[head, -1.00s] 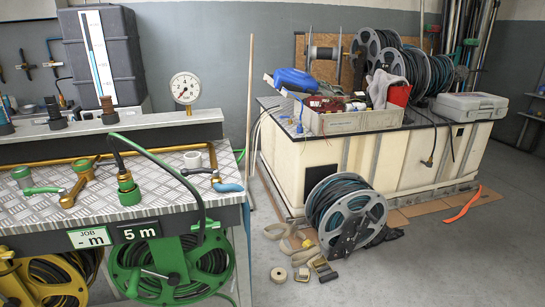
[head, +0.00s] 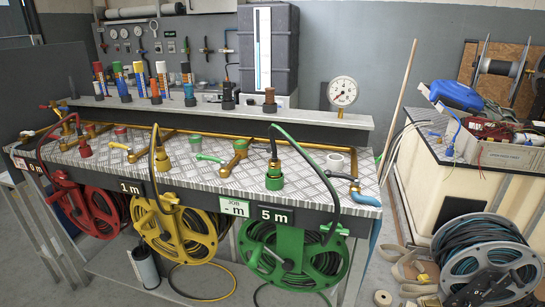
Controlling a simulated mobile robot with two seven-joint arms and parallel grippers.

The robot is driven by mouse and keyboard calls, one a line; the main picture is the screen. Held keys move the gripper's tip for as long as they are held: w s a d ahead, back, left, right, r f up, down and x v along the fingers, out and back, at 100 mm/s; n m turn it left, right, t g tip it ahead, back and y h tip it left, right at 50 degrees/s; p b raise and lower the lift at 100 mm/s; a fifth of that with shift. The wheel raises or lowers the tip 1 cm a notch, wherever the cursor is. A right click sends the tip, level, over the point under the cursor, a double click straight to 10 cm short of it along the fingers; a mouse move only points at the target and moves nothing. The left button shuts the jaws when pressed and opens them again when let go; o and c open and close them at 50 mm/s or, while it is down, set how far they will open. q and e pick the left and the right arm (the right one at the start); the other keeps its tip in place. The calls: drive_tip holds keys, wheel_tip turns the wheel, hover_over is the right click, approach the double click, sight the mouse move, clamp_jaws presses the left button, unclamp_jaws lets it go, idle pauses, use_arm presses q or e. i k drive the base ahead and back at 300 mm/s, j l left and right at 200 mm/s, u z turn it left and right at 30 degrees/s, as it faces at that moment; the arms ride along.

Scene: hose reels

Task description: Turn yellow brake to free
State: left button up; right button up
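The yellow hose reel (head: 174,238) hangs under the front edge of the bench, below the "1 m" label (head: 132,187). Neither of my grippers is in view.
A red reel (head: 88,208) hangs to the left and a green reel (head: 290,255) to the right. A loose grey reel (head: 485,258) and straps lie on the floor at right.

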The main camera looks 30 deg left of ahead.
sight(169, 198)
drive_tip(key=u, duration=1.8)
